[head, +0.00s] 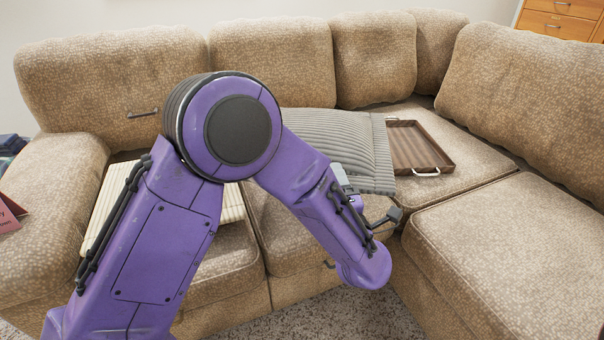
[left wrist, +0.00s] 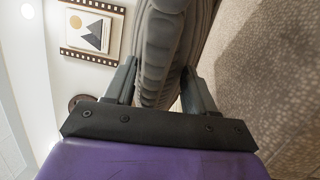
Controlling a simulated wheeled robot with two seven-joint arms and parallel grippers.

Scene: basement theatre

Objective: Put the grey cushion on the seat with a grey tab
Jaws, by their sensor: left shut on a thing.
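The grey ribbed cushion (head: 335,135) is over the middle seat of the beige sofa, partly hidden behind my left arm. Its right end reaches the seat with the tray. My left gripper (head: 345,182) is at its near edge. In the left wrist view, the two fingers (left wrist: 160,75) are shut on the grey cushion (left wrist: 165,45). I cannot tell whether the cushion rests on the seat. A small dark tab (head: 143,113) shows on the left backrest. Another small dark piece (head: 328,265) shows at the middle seat's front; I cannot tell its colour surely.
A cream striped cushion (head: 232,203) lies on the left seat, partly behind my arm. A brown wooden tray (head: 440,162) with light handles is on the right seat. The sofa's chaise (head: 510,245) is bare. A reddish card (head: 9,214) is at the left edge.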

